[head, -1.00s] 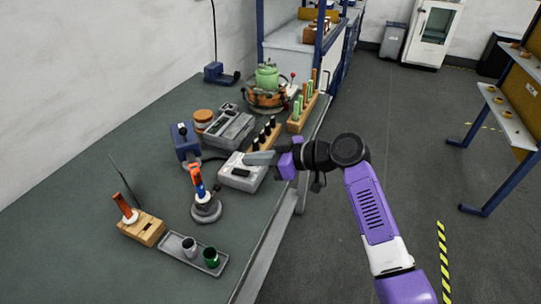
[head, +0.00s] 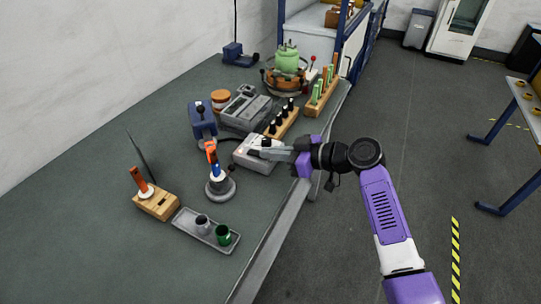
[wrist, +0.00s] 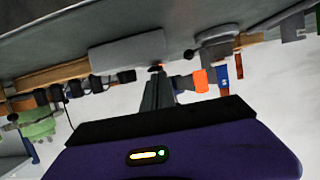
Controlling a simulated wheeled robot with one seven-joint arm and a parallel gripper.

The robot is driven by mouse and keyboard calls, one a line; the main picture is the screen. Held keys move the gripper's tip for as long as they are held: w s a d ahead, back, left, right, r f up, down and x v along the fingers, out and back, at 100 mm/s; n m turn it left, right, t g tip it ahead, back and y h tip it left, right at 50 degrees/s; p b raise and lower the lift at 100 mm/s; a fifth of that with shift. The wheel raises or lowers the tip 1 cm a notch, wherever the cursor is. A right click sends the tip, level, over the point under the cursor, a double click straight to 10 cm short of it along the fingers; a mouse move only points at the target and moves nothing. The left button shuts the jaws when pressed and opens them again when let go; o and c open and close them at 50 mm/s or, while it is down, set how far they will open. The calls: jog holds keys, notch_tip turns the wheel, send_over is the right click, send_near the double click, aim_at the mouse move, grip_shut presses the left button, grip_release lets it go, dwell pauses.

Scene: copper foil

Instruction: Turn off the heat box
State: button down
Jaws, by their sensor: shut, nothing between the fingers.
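The heat box seems to be the light grey box (head: 243,158) near the bench's right edge; I cannot be sure from its look alone. My gripper (head: 261,151) is shut and empty, its fingertips over the top of this box in the head view. The fingers hide part of the top. In the wrist view, which looks upside down, the grey box (wrist: 125,53) is beyond the closed fingertips (wrist: 158,76). A small red-orange spot (wrist: 156,67) shows right at the tips. Whether the fingers touch the box, I cannot tell.
A stand with an orange-and-blue tool (head: 219,187) is just left of the box. A wooden rack with black-topped vials (head: 283,123) and a grey instrument (head: 246,108) lie behind. A tray with two cups (head: 194,229) is nearer. Open floor lies right of the bench.

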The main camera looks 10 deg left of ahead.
jog(key=shift+f+b, duration=0.55)
jog(key=shift+f, duration=0.1)
jog(key=shift+r+p, duration=0.3)
jog(key=shift+r, duration=0.95)
